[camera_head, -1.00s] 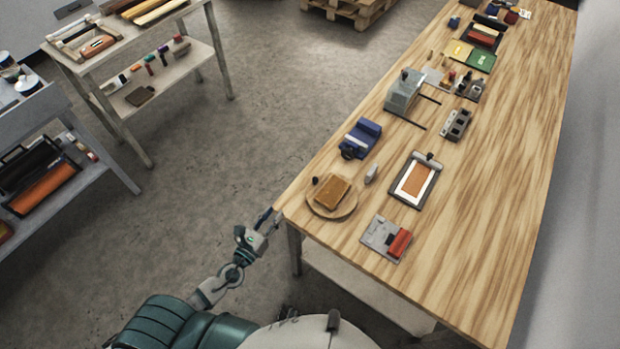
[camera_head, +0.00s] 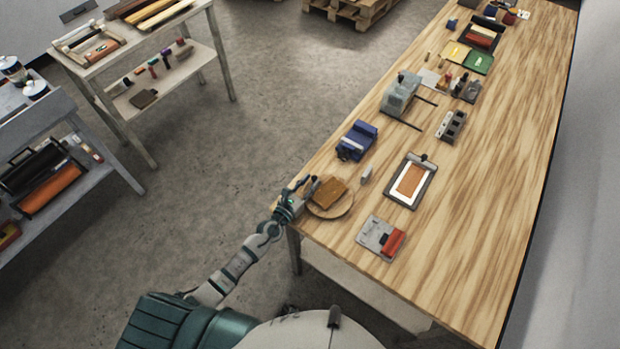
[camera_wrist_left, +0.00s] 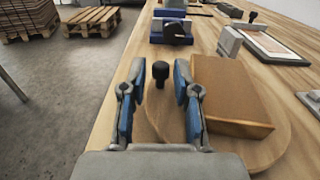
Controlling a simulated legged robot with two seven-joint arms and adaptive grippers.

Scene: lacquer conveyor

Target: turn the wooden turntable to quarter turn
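The wooden turntable (camera_head: 341,211) is a round disc near the table's front left edge. A brown block (camera_head: 327,190) lies on it. The turntable also shows in the left wrist view (camera_wrist_left: 265,158). A black knob (camera_wrist_left: 160,72) stands upright at the disc's far edge. My left gripper (camera_head: 304,184) is at the disc's left side. In the left wrist view my left gripper (camera_wrist_left: 159,82) is open, with a finger on each side of the knob and gaps visible. The brown block is just right of the right finger. My right gripper is not in view.
A blue device (camera_head: 357,141) stands beyond the turntable. A small grey block (camera_head: 366,175) and a framed panel (camera_head: 411,181) are to its right. A grey plate with a red roller (camera_head: 381,236) lies nearer. The table's right side is clear.

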